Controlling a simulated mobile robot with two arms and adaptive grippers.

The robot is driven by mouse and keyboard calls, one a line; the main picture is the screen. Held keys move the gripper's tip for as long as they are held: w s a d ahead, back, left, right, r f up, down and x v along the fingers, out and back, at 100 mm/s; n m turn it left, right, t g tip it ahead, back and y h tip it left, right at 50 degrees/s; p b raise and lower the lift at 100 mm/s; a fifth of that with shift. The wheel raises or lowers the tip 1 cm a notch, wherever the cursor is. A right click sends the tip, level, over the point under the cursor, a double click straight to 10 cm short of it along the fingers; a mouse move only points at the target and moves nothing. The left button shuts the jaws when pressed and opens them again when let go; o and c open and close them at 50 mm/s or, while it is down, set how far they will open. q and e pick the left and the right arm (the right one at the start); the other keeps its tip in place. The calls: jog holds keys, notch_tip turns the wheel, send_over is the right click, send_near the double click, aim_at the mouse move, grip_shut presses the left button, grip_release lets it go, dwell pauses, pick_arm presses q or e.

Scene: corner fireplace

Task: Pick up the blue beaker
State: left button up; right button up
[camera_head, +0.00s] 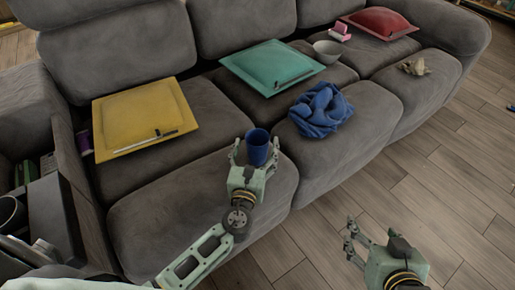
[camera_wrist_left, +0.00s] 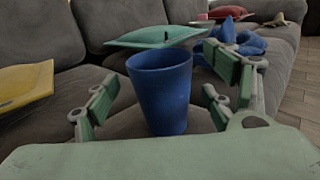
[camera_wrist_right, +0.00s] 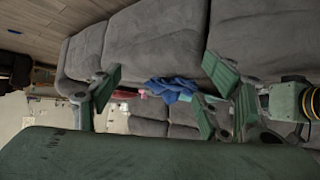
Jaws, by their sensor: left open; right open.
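The blue beaker (camera_head: 258,146) stands upright on the front part of the grey sofa seat. In the left wrist view the beaker (camera_wrist_left: 161,92) is between the two open fingers of my left gripper (camera_wrist_left: 160,100), with a visible gap on each side. My left gripper also shows in the head view (camera_head: 256,155), with its fingers around the beaker's sides.
The grey sofa (camera_head: 205,100) holds a yellow cushion (camera_head: 140,112) with a pen, a teal cushion (camera_head: 270,65), a red cushion (camera_head: 380,22), a grey bowl (camera_head: 327,50) and a crumpled blue cloth (camera_head: 320,108) right of the beaker. Wooden floor (camera_head: 430,190) is open at the right.

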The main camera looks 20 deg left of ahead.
pick_arm(q)
jog(key=shift+w+a+f, duration=0.1)
jog(key=shift+w+f, duration=0.05)
jog(key=shift+w, duration=1.05)
jog(key=c, duration=1.2)
